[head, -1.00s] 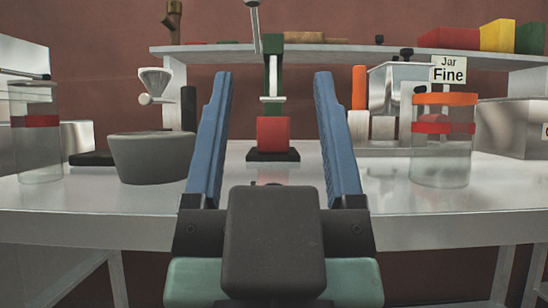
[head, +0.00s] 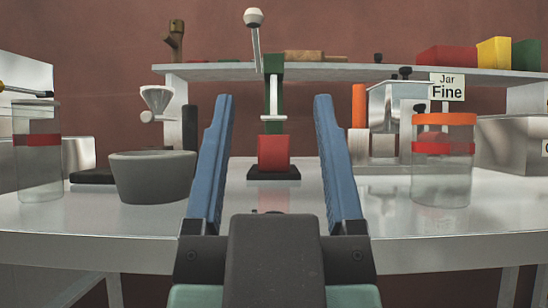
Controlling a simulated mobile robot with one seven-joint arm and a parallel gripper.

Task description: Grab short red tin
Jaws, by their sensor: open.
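The short red tin (head: 273,152) stands upright on the black base of a green press (head: 274,100) at the middle of the table. My gripper (head: 273,105) is open and empty. Its two blue fingers are spread wide and stand either side of the tin in the picture. The fingers appear nearer to the camera than the tin, and I see no contact with it. The lower front of the press base is in plain view between the fingers.
A grey bowl (head: 152,178) is left of the fingers. A clear jar with an orange lid (head: 443,160) stands right, below a "Jar Fine" sign (head: 447,87). Another clear jar (head: 38,152) is far left. A shelf (head: 215,72) runs behind. The table front (head: 420,240) is clear.

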